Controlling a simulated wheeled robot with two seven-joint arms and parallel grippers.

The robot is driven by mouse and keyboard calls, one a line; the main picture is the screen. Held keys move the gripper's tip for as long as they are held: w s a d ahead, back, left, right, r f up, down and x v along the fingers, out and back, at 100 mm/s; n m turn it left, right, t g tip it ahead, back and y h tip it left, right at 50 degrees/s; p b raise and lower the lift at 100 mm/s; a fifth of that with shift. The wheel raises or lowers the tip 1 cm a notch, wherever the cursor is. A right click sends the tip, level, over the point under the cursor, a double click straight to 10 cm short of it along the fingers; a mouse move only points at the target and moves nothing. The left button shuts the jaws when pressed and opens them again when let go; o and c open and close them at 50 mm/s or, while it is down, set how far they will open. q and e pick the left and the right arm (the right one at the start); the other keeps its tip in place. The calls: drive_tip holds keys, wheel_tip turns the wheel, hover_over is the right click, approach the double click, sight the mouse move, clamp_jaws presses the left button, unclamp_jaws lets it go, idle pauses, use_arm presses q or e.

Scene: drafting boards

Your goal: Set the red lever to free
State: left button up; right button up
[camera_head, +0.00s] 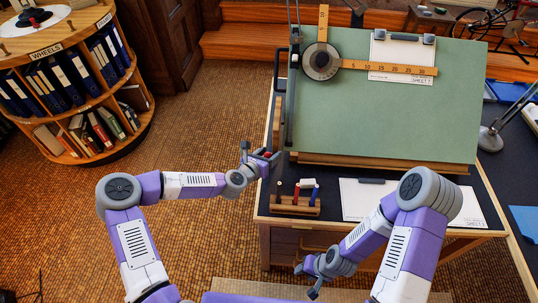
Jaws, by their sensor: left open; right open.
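A green drafting board (390,110) stands tilted on the dark desk, with a round drafting head (321,61) and wooden scales at its upper left. A small red part (267,154), which looks like the red lever, shows at the board's lower left corner. It is partly hidden by my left gripper (260,155). The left gripper is open around or just in front of this part; I cannot tell whether it touches. The lever's setting and any label are too small to read. My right gripper (306,281) is open and empty, low in front of the desk.
A wooden pen holder (294,204) and a white sheet (362,198) lie on the desk's front strip. A lamp (492,136) stands at the right. A round bookshelf (145,117) is at the left. The floor between shelf and desk is clear.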

use_arm(q)
drive_tip(key=p+v, duration=0.1)
drive_tip(key=v, duration=0.6)
drive_tip(key=shift+s, duration=0.25)
drive_tip(key=shift+a+r, duration=0.1)
drive_tip(key=shift+c, duration=0.3)
